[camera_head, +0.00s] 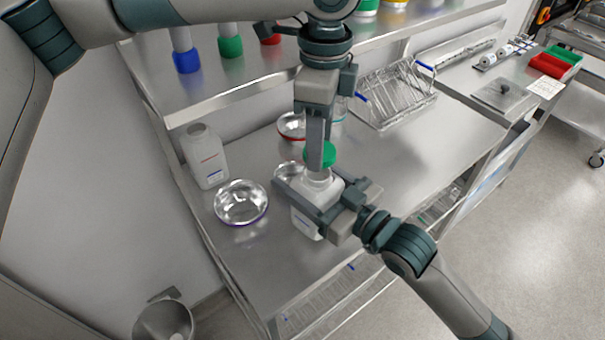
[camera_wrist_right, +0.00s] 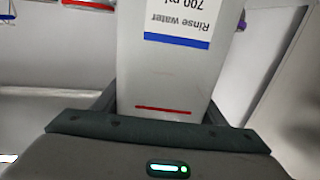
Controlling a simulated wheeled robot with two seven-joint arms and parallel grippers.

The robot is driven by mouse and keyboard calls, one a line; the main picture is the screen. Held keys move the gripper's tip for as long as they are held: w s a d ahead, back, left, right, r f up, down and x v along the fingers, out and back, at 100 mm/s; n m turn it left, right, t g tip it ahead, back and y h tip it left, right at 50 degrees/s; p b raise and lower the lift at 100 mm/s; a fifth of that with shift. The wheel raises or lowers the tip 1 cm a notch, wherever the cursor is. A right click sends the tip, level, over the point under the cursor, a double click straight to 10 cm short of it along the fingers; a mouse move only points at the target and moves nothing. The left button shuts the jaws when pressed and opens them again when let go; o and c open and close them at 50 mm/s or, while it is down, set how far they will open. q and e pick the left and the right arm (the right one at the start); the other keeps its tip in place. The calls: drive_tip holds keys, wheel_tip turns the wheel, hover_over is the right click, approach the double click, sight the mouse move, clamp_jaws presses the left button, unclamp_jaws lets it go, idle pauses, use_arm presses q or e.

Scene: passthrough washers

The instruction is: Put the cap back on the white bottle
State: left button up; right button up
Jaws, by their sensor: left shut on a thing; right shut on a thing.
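The white bottle (camera_head: 305,222) stands upright at the middle of the steel bench, its neck toward the green cap (camera_head: 320,154). My right gripper (camera_head: 318,193) is shut around the bottle's upper body, coming from the lower right. In the right wrist view the bottle (camera_wrist_right: 180,75) sits between the fingers, with a "Rinse water" label upside down. My left gripper (camera_head: 319,143) points down from above and is shut on the green cap. The cap is right over the bottle's neck; I cannot tell whether it is seated or just above it.
A second white bottle (camera_head: 205,157) with no coloured cap stands at the left. Metal bowls (camera_head: 241,203) (camera_head: 292,126) sit left of and behind the held bottle. A wire rack (camera_head: 397,95) is behind right. A shelf (camera_head: 230,99) above carries colour-capped bottles. The bench's right side is clear.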

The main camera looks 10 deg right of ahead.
sight(317, 199)
use_arm(q)
drive_tip(key=shift+f, duration=0.9)
drive_tip(key=shift+f, duration=0.1)
idle(0.4)
drive_tip(key=shift+f, duration=0.85)
drive_tip(key=shift+f, duration=0.5)
idle(0.4)
drive_tip(key=o, duration=0.7)
use_arm(e)
drive_tip(key=c, duration=0.6)
use_arm(q)
drive_tip(key=o, duration=0.3)
use_arm(e)
drive_tip(key=shift+o, duration=0.2)
use_arm(q)
drive_tip(key=shift+r, duration=0.1)
